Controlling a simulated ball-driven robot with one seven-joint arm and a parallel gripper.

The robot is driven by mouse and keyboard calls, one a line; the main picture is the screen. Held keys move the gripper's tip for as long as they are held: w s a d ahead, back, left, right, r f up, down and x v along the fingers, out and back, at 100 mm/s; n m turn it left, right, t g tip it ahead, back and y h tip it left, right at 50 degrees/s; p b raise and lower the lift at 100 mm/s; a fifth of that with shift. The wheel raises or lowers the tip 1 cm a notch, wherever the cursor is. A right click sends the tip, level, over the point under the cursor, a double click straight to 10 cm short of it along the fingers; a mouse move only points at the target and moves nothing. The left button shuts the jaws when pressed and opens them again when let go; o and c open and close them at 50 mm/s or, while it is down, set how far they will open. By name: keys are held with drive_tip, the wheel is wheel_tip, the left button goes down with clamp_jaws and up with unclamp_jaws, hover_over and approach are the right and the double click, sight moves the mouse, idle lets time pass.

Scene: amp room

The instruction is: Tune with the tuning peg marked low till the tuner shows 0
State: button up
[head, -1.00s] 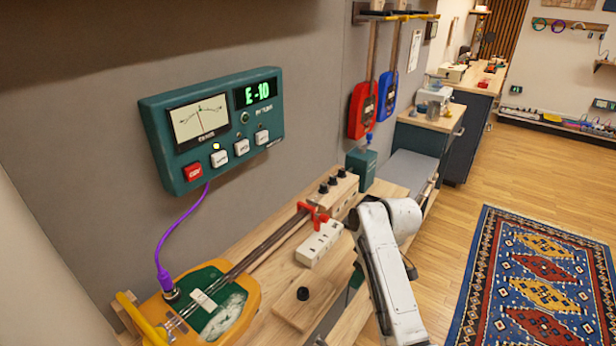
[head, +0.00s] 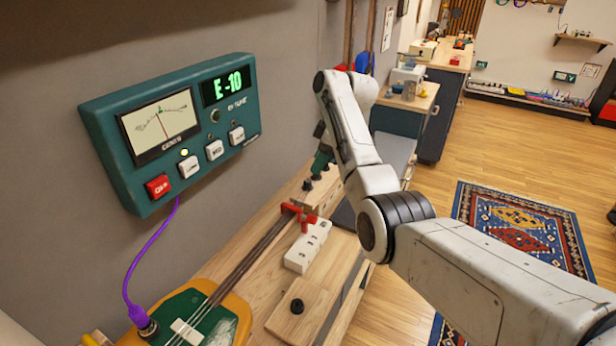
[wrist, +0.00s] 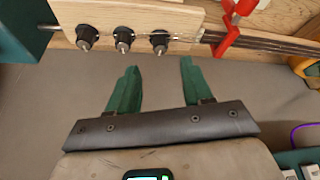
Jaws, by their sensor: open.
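The green tuner (head: 103,150) hangs on the wall in the head view. Its display (head: 226,86) reads E -10, and its dial (head: 160,118) has a needle. A purple cable (head: 138,250) runs from it to the green and yellow instrument (head: 215,325). In the wrist view the pale wooden headstock (wrist: 130,18) carries three black tuning pegs (wrist: 123,41) in a row. I cannot read any peg marking. My gripper (wrist: 157,84) is open and empty, its green fingers pointing towards the pegs but apart from them. In the head view my gripper is mostly hidden by the arm.
A red clamp (head: 298,212) sits across the neck beside the headstock. A white block (head: 307,245) and a wooden board with a black knob (head: 297,307) lie on the bench right of the neck. A green box (wrist: 22,30) stands beyond the headstock's end.

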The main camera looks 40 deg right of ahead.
sight(308, 181)
drive_tip(key=x, duration=0.7)
drive_tip(key=shift+f, duration=0.25)
clamp_jaws()
